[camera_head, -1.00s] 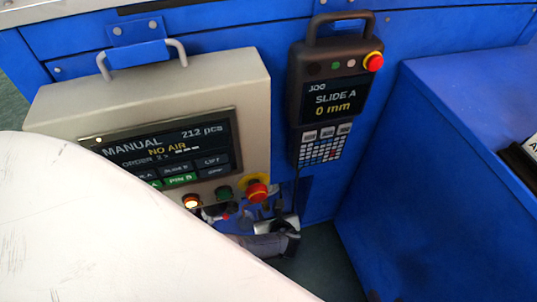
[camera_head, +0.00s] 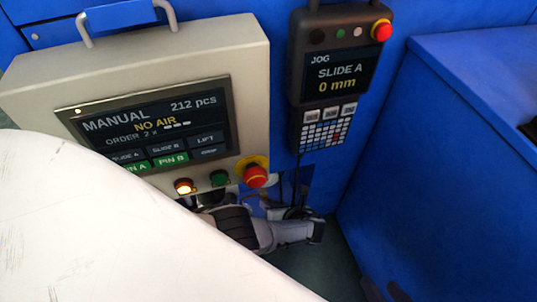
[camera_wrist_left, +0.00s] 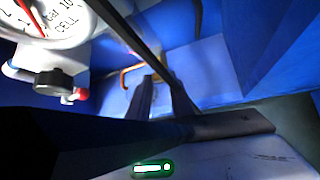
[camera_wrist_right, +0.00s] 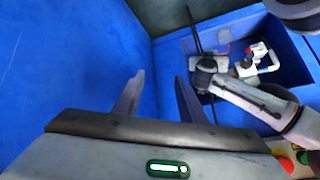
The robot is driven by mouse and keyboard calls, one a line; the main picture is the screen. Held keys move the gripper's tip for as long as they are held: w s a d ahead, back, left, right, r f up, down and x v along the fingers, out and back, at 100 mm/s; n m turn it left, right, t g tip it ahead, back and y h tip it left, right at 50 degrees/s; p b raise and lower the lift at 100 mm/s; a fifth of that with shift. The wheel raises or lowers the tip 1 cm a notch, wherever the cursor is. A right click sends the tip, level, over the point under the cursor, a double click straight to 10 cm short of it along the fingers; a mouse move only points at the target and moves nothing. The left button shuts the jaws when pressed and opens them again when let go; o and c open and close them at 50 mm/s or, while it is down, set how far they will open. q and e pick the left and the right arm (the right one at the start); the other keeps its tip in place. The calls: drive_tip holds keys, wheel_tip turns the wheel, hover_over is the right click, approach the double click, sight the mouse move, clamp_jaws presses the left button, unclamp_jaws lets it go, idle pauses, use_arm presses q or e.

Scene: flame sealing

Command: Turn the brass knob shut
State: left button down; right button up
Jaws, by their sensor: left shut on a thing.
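No brass knob can be made out for sure. The left wrist view shows a white valve unit (camera_wrist_left: 22,69) with a dial gauge (camera_wrist_left: 45,15), a black knob (camera_wrist_left: 51,82) and a small red part (camera_wrist_left: 82,94). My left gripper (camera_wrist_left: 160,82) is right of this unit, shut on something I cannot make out. In the head view my left gripper (camera_head: 300,228) is below the control panel, partly hidden by my pale arm. My right gripper (camera_wrist_right: 153,82) is open and empty beside the blue wall; its fingers are apart. The right wrist view also shows the valve unit (camera_wrist_right: 248,66) in a blue recess.
A control panel (camera_head: 255,110) reads "NO AIR". A jog pendant (camera_head: 338,75) hangs to its right, and a dark cable (camera_head: 297,170) runs down from it. This cable crosses close over my left fingers in the left wrist view. A blue cabinet (camera_head: 450,150) bounds the right.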

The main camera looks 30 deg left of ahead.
use_arm(q)
drive_tip(key=shift+w+d+f+m+g+y+b, duration=0.15)
drive_tip(key=shift+m+g+y+b, duration=0.3)
drive_tip(key=shift+b, duration=0.5)
use_arm(e)
drive_tip(key=shift+w+a+r+t+y, duration=0.15)
drive_tip(key=shift+a+r+t+y, duration=0.15)
drive_tip(key=shift+a+r, duration=0.25)
drive_tip(key=shift+w+a+r+t+y, duration=0.15)
drive_tip(key=shift+a+r+t+y, duration=0.2)
drive_tip(key=shift+r, duration=0.25)
use_arm(q)
drive_tip(key=c, duration=1.6)
unclamp_jaws()
